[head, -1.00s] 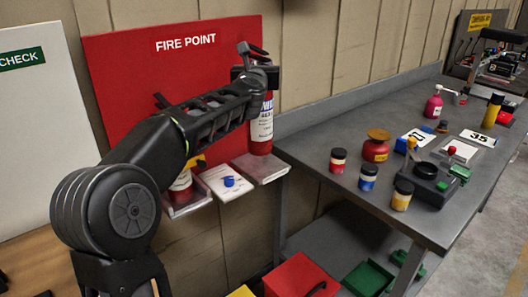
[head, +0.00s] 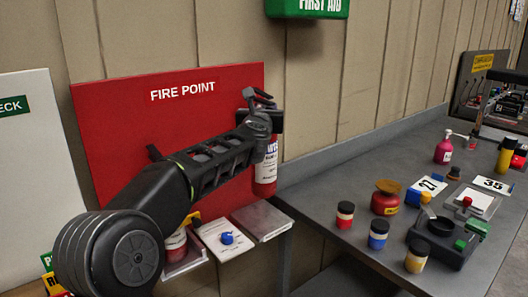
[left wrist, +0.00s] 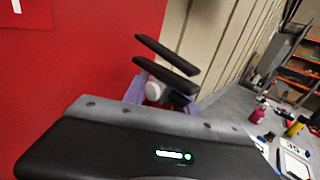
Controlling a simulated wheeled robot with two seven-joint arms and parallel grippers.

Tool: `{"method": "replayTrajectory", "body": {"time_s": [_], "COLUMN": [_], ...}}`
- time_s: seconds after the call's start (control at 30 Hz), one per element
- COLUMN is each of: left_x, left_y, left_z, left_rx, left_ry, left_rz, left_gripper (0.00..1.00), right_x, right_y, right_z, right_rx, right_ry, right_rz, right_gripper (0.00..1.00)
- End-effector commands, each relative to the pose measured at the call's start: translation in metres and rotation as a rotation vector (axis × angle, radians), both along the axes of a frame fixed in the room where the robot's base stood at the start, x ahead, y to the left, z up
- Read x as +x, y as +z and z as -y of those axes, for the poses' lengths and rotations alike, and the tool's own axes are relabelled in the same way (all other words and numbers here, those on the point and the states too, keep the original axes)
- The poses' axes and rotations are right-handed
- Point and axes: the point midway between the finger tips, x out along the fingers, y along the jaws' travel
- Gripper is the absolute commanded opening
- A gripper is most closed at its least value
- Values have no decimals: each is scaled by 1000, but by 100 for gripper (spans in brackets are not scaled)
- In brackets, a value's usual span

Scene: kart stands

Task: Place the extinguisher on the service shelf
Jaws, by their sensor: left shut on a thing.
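The extinguisher (head: 265,176) is a red cylinder with a white label and a black head, in front of the right edge of the red FIRE POINT board (head: 110,115). My left gripper (head: 258,120) is shut on its upper part and holds it upright. Its base shows just above the grey right-hand tray (head: 264,222) below the board, seemingly clear of it. In the left wrist view its black levers (left wrist: 168,55) stick up beyond my gripper; its body is hidden there. No shelf is labelled as the service shelf. My right gripper is not in view.
Another red container (head: 175,247) stands partly hidden under my left arm, beside a white card with a blue knob (head: 227,238). The grey bench (head: 310,205) at right carries several jars, a pink bottle (head: 444,151) and number cards. A green FIRST AID box (head: 307,8) hangs above.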

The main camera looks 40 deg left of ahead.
Motion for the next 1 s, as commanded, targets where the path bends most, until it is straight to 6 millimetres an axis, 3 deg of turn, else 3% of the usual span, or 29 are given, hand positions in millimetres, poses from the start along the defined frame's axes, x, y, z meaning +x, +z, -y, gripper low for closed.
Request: {"method": "replayTrajectory", "body": {"time_s": [0.33, 0.77, 1.0], "left_x": [-1, -1, -1], "left_y": [-49, -56, -80], "left_z": [-1, 0, -1], "left_rx": [5, 3, 4], "left_ry": [2, 2, 3], "left_rz": [4, 6, 3], "left_gripper": [0, 0, 0], "right_x": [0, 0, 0], "right_y": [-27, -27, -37], "right_z": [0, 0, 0], "right_rx": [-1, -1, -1], "right_ry": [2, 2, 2], "right_rz": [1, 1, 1], "right_gripper": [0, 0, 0]}}
